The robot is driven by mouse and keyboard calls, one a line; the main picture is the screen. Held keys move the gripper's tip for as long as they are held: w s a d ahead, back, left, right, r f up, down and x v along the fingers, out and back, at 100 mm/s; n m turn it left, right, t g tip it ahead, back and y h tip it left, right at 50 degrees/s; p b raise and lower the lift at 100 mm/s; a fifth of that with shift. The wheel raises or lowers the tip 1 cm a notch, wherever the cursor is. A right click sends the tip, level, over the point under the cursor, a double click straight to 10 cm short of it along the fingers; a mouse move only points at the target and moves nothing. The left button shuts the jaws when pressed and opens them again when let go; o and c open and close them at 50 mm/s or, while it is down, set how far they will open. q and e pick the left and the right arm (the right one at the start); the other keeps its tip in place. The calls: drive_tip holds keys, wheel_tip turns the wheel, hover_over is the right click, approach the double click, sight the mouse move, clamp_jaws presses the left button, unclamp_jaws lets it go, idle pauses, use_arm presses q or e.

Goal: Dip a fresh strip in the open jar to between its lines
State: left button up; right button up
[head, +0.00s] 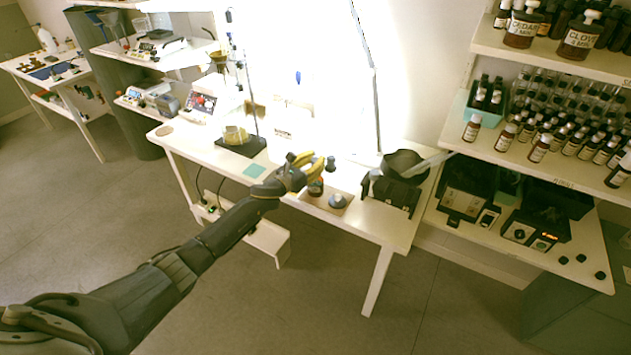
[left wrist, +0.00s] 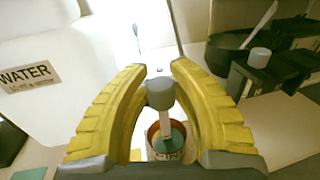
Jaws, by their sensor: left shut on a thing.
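My left gripper (head: 318,165) has yellow fingers and is over the front of the white bench. In the left wrist view its fingers (left wrist: 158,68) close around a grey knob-like grip (left wrist: 160,93). A pale narrow strip (left wrist: 181,131) hangs below that grip. The open amber jar (left wrist: 155,135) is right under it, with teal inside its rim. The strip's lower end is against or within the jar mouth; I cannot tell how deep, and its lines are too small to see. In the head view the amber jar (head: 315,188) is partly hidden by the gripper.
A grey-topped item (head: 337,201) stands right of the jar on a small tray. A black bowl-like device (head: 402,165) is further right. A stand with a dark base (head: 240,147) and a teal mat (head: 254,170) are to the left. Shelves of bottles (head: 540,150) rise at right.

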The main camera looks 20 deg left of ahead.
use_arm(q)
drive_tip(key=shift+r, duration=2.6)
